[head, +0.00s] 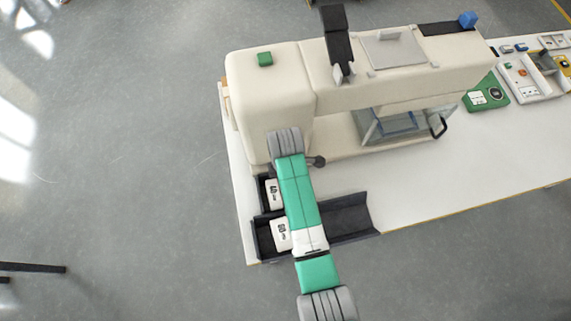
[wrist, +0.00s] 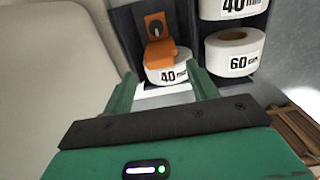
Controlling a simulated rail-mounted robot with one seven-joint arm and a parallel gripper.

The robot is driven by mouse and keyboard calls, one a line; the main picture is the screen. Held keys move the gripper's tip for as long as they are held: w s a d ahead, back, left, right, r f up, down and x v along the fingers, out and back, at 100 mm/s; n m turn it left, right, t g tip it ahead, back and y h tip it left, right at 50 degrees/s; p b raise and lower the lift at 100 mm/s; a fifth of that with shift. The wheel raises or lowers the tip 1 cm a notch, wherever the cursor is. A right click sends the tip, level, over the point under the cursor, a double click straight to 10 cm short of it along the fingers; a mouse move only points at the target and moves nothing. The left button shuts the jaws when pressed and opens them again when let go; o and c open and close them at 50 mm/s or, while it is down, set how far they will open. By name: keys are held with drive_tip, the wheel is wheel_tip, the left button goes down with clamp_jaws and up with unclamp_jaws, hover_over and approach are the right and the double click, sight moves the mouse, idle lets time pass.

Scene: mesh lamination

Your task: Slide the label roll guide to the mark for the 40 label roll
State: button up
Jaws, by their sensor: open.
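An orange part, which looks like the label roll guide (wrist: 160,50), shows in the wrist view with a dark round spot on its upright. No contact is visible. In the head view my arm hides the gripper and the orange part. I cannot make out a scale or mark for the 40 roll.
A cream machine (head: 270,90) stands on the white table (head: 420,190); its wall fills the wrist view's left. A green device (head: 487,95) lies at right.

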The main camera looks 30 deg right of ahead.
drive_tip(key=shift+r, duration=1.6)
drive_tip(key=shift+r, duration=0.6)
wheel_tip(320, 180, down, 8)
drive_tip(key=shift+r+b, duration=0.1)
drive_tip(key=shift+b, duration=0.45)
